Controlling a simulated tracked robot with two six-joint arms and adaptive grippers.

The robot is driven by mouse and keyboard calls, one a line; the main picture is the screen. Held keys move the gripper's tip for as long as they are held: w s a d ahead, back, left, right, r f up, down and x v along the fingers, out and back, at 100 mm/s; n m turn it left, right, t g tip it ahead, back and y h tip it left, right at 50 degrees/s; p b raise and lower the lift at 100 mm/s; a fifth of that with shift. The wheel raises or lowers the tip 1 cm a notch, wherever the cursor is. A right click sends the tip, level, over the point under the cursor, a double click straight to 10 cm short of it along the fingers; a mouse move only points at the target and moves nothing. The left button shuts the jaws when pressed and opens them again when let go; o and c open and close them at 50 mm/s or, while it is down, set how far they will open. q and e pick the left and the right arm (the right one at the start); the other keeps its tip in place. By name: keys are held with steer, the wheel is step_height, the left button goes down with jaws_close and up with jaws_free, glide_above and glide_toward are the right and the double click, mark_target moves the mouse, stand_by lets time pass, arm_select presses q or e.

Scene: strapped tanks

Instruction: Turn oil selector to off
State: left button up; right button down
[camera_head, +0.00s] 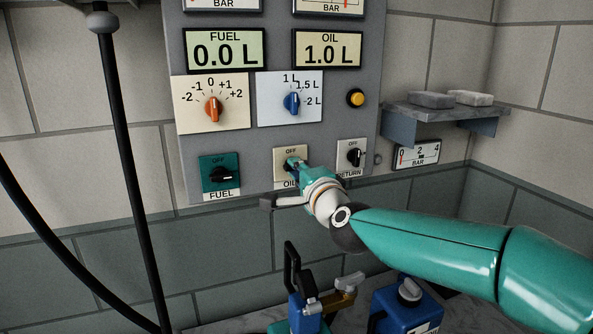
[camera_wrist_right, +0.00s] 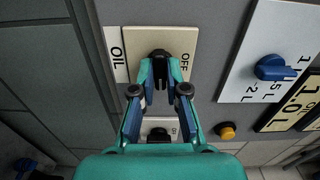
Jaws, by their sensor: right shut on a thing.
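The oil selector is a black knob on a cream plate (camera_head: 281,153) marked OFF at the top and OIL below, on the grey panel. My right gripper (camera_head: 294,165), also in the wrist view (camera_wrist_right: 160,76), is shut on the oil selector knob. The fingers hide much of the knob, so I cannot tell its exact pointing direction. My left gripper is not in view.
A fuel selector (camera_head: 221,176) on green sits left, a return selector (camera_head: 354,157) right. Above are orange (camera_head: 212,109) and blue (camera_head: 291,103) dials, a yellow button (camera_head: 355,98) and an oil display reading 1.0 L (camera_head: 328,51). A shelf (camera_head: 440,113) juts out right.

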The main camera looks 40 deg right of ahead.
steer(key=shift+a+f+n+p, duration=0.15)
steer(key=shift+n+p, duration=0.95)
steer(key=shift+n, duration=3.2)
steer(key=shift+d+f+n+p, duration=0.15)
steer(key=shift+n+p, duration=0.95)
steer(key=shift+n, duration=3.2)
steer(key=shift+a, duration=0.1)
steer(key=c, duration=1.2)
jaws_free()
steer(key=shift+r, duration=0.1)
steer(key=shift+r, duration=0.1)
